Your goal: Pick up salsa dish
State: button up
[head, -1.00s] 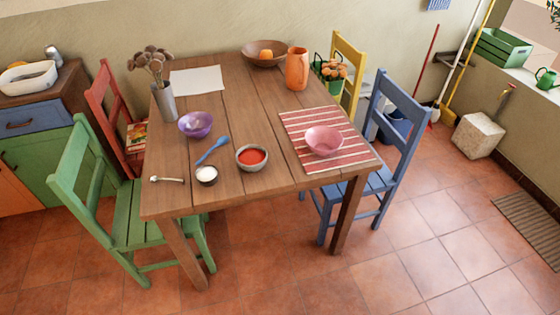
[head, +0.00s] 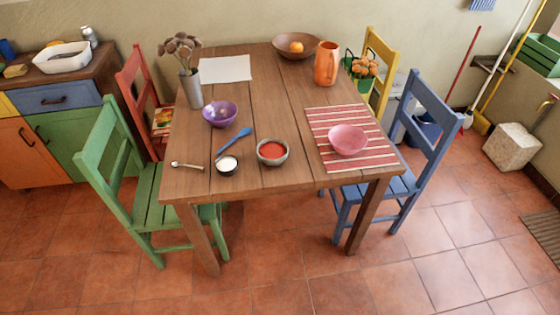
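The salsa dish (head: 272,151) is a small grey bowl with red salsa in it. It stands upright near the front edge of the wooden table (head: 250,182), in the middle of the head view. A small dark bowl of white stuff (head: 227,165) stands to its left, and a blue spoon (head: 233,140) lies to its upper left. A pink bowl (head: 348,140) stands to its right on a red striped mat (head: 325,114). My gripper is not in view.
A purple bowl (head: 220,114), a grey vase (head: 194,92), an orange pitcher (head: 326,64) and a brown bowl (head: 297,49) also stand on the table. A green chair (head: 149,193) and a blue chair (head: 390,185) flank it. The tiled floor in front is clear.

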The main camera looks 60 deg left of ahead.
aim_at(272, 152)
jog(key=z, duration=0.3)
jog(key=k, duration=0.8)
jog(key=u, duration=3.7)
